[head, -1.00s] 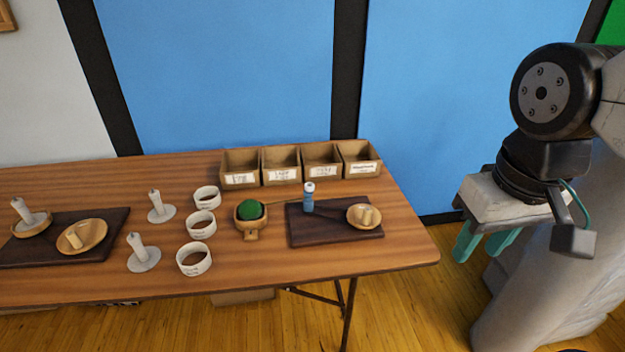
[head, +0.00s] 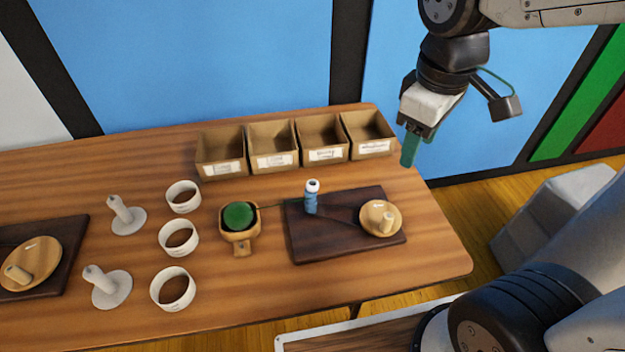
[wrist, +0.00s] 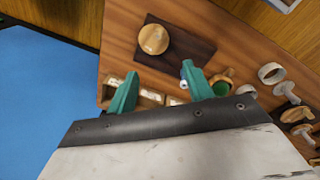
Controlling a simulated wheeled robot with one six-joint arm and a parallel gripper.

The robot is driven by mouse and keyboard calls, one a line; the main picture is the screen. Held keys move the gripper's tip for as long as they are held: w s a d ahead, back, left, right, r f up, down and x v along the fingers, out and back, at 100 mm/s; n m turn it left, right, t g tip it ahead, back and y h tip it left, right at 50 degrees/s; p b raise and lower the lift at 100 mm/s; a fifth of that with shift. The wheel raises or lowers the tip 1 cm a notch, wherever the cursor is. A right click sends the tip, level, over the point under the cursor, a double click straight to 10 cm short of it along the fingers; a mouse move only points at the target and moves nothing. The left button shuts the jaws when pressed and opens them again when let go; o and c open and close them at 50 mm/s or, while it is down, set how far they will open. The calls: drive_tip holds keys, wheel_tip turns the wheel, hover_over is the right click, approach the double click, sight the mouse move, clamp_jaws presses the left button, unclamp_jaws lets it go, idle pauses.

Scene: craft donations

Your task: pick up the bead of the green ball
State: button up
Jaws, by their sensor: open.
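The green ball (head: 238,215) sits in a small wooden holder (head: 241,249) on the table. A thin dark cord runs right from it to an upright blue bead with a white top (head: 311,197), standing on a dark board (head: 334,245). In the wrist view the bead (wrist: 185,70) shows just beside the right finger's tip, and the green ball (wrist: 221,89) is partly hidden by that finger. My gripper (head: 410,150), with green fingers, is above the table's right end, up and to the right of the bead. In the wrist view my gripper (wrist: 162,78) is open and empty.
A wooden dish (head: 374,208) with a small peg lies on the same board. Several labelled boxes (head: 272,159) stand along the back. Several white rings (head: 179,239), white stands (head: 107,287) and another dark board (head: 66,270) are to the left. Bare table lies in front.

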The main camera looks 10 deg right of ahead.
drive_tip(key=w+a+f+n, duration=0.6)
drive_tip(key=w+a+n, duration=0.2)
drive_tip(key=w+n, duration=0.1)
drive_tip(key=n, duration=0.7)
approach(311, 185)
drive_tip(key=shift+n+h, duration=0.5)
drive_tip(key=shift+n, duration=0.1)
drive_tip(key=f, duration=0.5)
drive_tip(key=w+f, duration=0.1)
drive_tip(key=f, duration=0.2)
drive_tip(key=shift+d, duration=0.3)
clamp_jaws()
drive_tip(key=shift+r, duration=0.1)
